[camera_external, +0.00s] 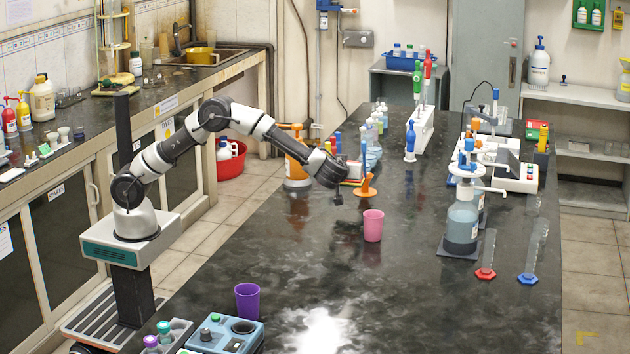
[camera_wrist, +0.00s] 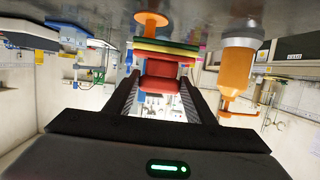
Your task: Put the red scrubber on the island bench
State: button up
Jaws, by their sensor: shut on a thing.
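In the wrist view, which looks upside down, a red block, the red scrubber (camera_wrist: 166,96), sits between the two dark fingers of my gripper (camera_wrist: 162,80). The fingers touch its two sides. Green, yellow and red bands (camera_wrist: 166,49) lie just beyond it; I cannot tell whether they are part of it. In the external view my gripper (camera_external: 347,172) is over the far-middle part of the dark island bench (camera_external: 290,240), close to an orange stand (camera_external: 366,188). The scrubber is too small there to make out clearly.
An orange bottle (camera_external: 296,165) stands beside my wrist and a pink cup (camera_external: 373,225) in front of it. A flask under a dispenser (camera_external: 461,224) and cylinders stand to the right. A purple cup (camera_external: 247,301) is near the front. The middle of the bench is clear.

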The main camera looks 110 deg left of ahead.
aim_at(347, 186)
notch_tip(347, 186, down, 7)
jog(key=shift+b, duration=0.9)
jog(key=o, duration=1.3)
jog(key=shift+f, duration=0.15)
jog(key=p+v, duration=0.2)
jog(key=v, duration=1)
jog(key=shift+r+p, duration=0.2)
jog(key=shift+p, duration=0.1)
